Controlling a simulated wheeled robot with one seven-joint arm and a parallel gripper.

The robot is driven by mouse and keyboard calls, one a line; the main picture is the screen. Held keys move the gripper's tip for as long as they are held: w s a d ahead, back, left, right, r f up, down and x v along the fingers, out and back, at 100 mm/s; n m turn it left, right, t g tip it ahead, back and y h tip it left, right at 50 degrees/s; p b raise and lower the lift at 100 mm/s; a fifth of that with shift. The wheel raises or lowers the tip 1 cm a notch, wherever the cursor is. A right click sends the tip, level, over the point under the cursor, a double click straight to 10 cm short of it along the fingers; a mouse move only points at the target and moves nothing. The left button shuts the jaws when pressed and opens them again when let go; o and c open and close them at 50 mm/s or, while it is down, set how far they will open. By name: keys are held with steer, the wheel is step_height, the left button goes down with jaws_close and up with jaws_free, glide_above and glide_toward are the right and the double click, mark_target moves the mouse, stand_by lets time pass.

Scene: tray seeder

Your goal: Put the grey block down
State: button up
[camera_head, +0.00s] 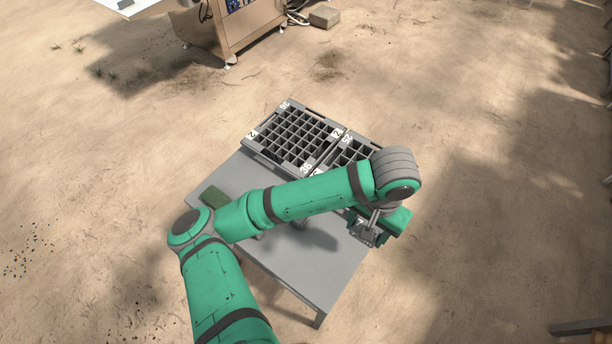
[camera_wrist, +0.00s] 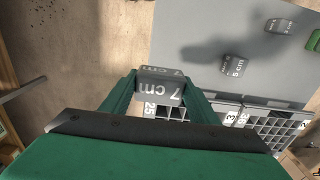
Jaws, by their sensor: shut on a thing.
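My gripper (camera_wrist: 160,88) is shut on a grey block (camera_wrist: 158,92) marked "7 cm", held between the two green fingers. In the head view the grey block (camera_head: 361,235) hangs under the wrist near the right edge of the grey table (camera_head: 327,272). In the wrist view it overlaps the table's edge, with bare ground beside it. I cannot tell its exact height above the table top. Two smaller grey blocks stand on the table in the wrist view, a nearer one (camera_wrist: 234,66) and a farther one (camera_wrist: 280,26).
A seed tray (camera_head: 262,152) with many cells lies at the table's back, with a second tray (camera_head: 341,158) to its right, partly behind my arm. A green block (camera_head: 214,197) lies at the table's left. The table's front is clear. A machine (camera_head: 244,32) stands beyond.

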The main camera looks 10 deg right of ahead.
steer(key=w+a+f, duration=0.4)
steer(key=w, duration=0.3)
glide_toward(324, 219)
steer(key=shift+s+d+f, duration=0.25)
steer(key=shift+s+f, duration=0.3)
steer(key=shift+w+a+f, duration=0.15)
steer(key=shift+w+f, duration=0.1)
steer(key=shift+f, duration=0.2)
steer(key=f, duration=0.3)
steer(key=shift+w+a, duration=0.25)
steer(key=shift+w, duration=0.1)
steer(key=shift+d+f, duration=0.1)
steer(key=shift+f, duration=0.35)
steer(key=shift+f, duration=0.1)
steer(key=o, duration=1.1)
steer(key=shift+o, duration=0.2)
